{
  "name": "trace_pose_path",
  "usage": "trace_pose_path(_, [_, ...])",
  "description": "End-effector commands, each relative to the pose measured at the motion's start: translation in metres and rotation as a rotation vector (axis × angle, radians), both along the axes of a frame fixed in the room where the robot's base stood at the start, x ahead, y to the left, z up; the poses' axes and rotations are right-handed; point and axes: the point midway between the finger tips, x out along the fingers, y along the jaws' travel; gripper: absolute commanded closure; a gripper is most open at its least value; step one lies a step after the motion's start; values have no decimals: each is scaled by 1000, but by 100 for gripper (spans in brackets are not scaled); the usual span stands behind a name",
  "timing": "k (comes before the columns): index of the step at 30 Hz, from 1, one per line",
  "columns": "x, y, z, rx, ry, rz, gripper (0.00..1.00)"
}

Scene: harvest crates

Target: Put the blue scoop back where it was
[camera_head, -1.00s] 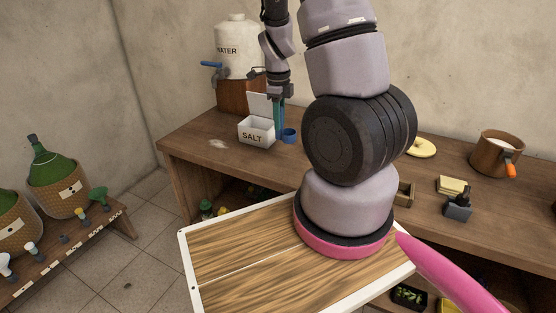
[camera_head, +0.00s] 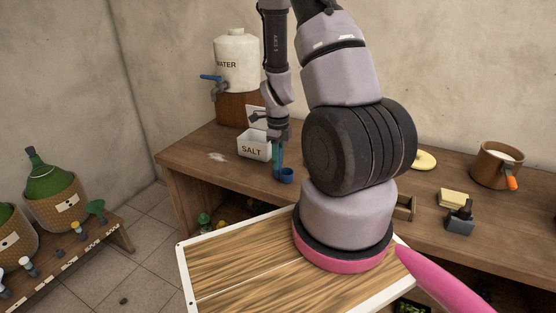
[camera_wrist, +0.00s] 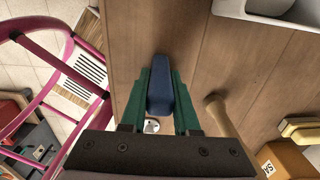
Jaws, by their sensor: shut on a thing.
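The blue scoop (camera_head: 286,176) hangs from my gripper (camera_head: 278,150) in the head view, its cup downward, to the right of the white salt box (camera_head: 252,151) and near the counter's front part. In the wrist view its blue handle (camera_wrist: 160,97) sits between the green fingers of my gripper (camera_wrist: 160,68), which is shut on it. The salt box also shows at the top right of the wrist view (camera_wrist: 268,10), apart from the scoop. Its lid (camera_head: 256,115) stands open. I cannot tell whether the cup touches the counter.
The wooden counter (camera_head: 215,178) carries a water tank (camera_head: 237,55), a copper pot (camera_head: 495,165), a yellow sponge (camera_head: 453,198) and a dark block (camera_head: 460,221). A rounded wooden stick (camera_wrist: 221,115) lies right of the fingers. White powder is spilled left of the salt box.

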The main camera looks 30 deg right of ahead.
Motion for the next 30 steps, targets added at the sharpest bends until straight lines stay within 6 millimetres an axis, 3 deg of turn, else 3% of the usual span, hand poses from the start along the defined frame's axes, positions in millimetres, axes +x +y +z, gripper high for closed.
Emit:
trace_pose_path(5, [0, 0, -1, 0, 0, 1, 100])
trace_pose_path(6, [0, 0, -1, 0, 0, 1, 55])
trace_pose_path(7, [0, 0, -1, 0, 0, 1, 44])
trace_pose_path(8, [0, 0, -1, 0, 0, 1, 41])
trace_pose_path(20, [1, 0, 7, -2, -3, 3, 41])
trace_pose_path(30, [2, 1, 73, -1, -7, 6, 41])
